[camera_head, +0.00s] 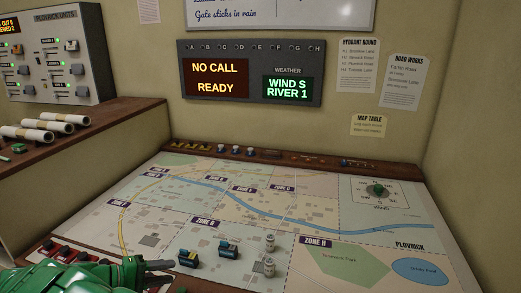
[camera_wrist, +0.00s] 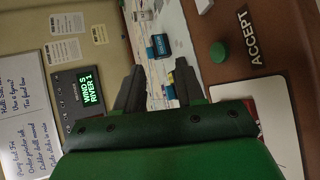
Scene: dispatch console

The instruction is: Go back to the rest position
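My green gripper (camera_head: 165,272) is at the lower left of the head view, over the near left edge of the map table (camera_head: 330,215). In the wrist view its two dark fingers (camera_wrist: 160,68) stand apart, with the map showing between them and nothing held. A dark block with yellow and blue parts (camera_head: 189,258) stands on the map just right of the fingers in the head view. A similar blue and dark block (camera_head: 228,249) stands farther right, near Zone D.
Two pale cylinders (camera_head: 270,243) stand right of the blocks. A green button (camera_wrist: 218,52) lies beside the word ACCEPT. The wall display (camera_head: 250,73) reads NO CALL, READY. White rolls (camera_head: 45,130) lie on the left ledge. The right map is mostly clear, with a compass dial (camera_head: 378,190).

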